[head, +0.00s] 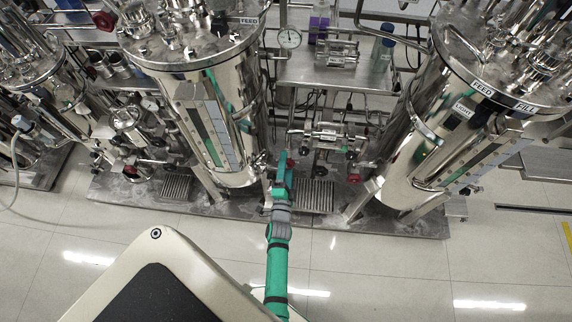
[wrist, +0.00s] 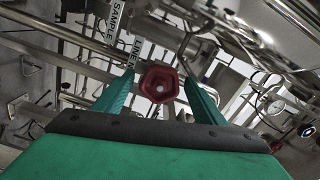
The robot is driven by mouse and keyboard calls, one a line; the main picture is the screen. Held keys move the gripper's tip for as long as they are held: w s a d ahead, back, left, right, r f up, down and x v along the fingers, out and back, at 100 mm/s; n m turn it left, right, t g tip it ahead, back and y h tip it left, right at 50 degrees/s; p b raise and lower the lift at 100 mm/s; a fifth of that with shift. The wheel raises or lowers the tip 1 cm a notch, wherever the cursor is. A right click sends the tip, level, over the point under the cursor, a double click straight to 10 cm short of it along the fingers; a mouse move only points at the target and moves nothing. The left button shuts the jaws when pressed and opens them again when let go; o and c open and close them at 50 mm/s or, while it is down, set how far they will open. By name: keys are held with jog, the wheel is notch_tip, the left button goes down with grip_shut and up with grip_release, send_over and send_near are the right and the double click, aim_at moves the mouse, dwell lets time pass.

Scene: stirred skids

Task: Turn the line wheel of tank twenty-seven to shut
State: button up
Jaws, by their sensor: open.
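In the wrist view a small dark red line wheel (wrist: 159,86) with a pale hub faces the camera, between my gripper's two green fingers (wrist: 158,76). The fingers are open, one on each side of the wheel, with gaps visible. I cannot tell how deep the wheel sits between them. A tag reading LINE (wrist: 136,45) is just above it. In the head view my gripper (head: 281,160) is low between two steel tanks, beside the foot of the middle tank (head: 218,110); the wheel there is hidden. No tank number is legible.
The right tank (head: 440,130) stands on the same skid. Another red wheel (head: 353,178) is right of my gripper, and one (head: 130,169) is to the left. A SAMPLE tag (wrist: 114,16) and several pipes crowd the wrist view. Open tiled floor (head: 380,270) lies in front.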

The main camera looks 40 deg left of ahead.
jog(key=shift+s, duration=0.1)
jog(key=v, duration=1.1)
jog(key=shift+a, duration=0.15)
jog(key=w+a+n, duration=0.2)
jog(key=w+n, duration=0.1)
jog(key=n, duration=0.1)
jog(key=w+a+n, duration=0.2)
jog(key=w+n, duration=0.1)
jog(key=n, duration=0.2)
jog(key=w+a+n, duration=0.2)
jog(key=w+n, duration=0.2)
jog(key=shift+n, duration=0.4)
jog(key=c, duration=1)
